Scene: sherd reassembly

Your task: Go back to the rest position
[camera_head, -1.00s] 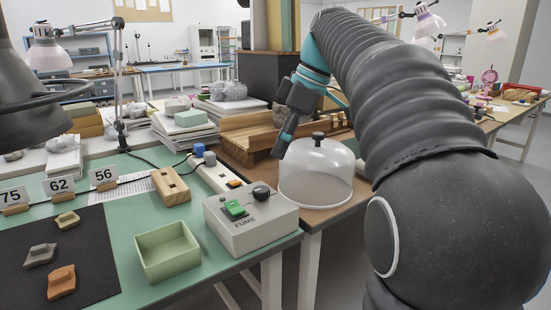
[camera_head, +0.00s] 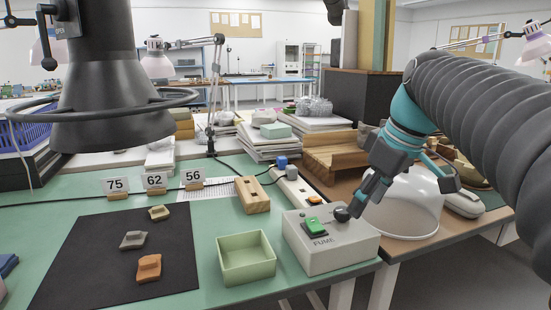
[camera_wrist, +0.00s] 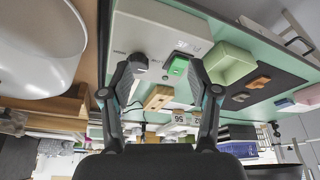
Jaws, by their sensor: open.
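My gripper (camera_head: 364,208) hangs at the end of my arm at the right of the head view, in front of the clear dome (camera_head: 412,210) and by the black knob of the grey FUME box (camera_head: 335,250). Its fingers are apart and empty in the wrist view (camera_wrist: 163,72), with the FUME box (camera_wrist: 158,32) beyond them. Whether it touches the knob is unclear. Three sherds lie apart on the black mat (camera_head: 80,265): a yellowish one (camera_head: 159,212), a grey one (camera_head: 133,240) and an orange one (camera_head: 149,269).
A pale green open tray (camera_head: 246,260) stands left of the FUME box. A wooden block (camera_head: 252,195) and number cards (camera_head: 155,181) stand behind. A large dark hood (camera_head: 112,100) hangs at upper left. Stacked papers and wooden pieces (camera_head: 340,155) crowd the back.

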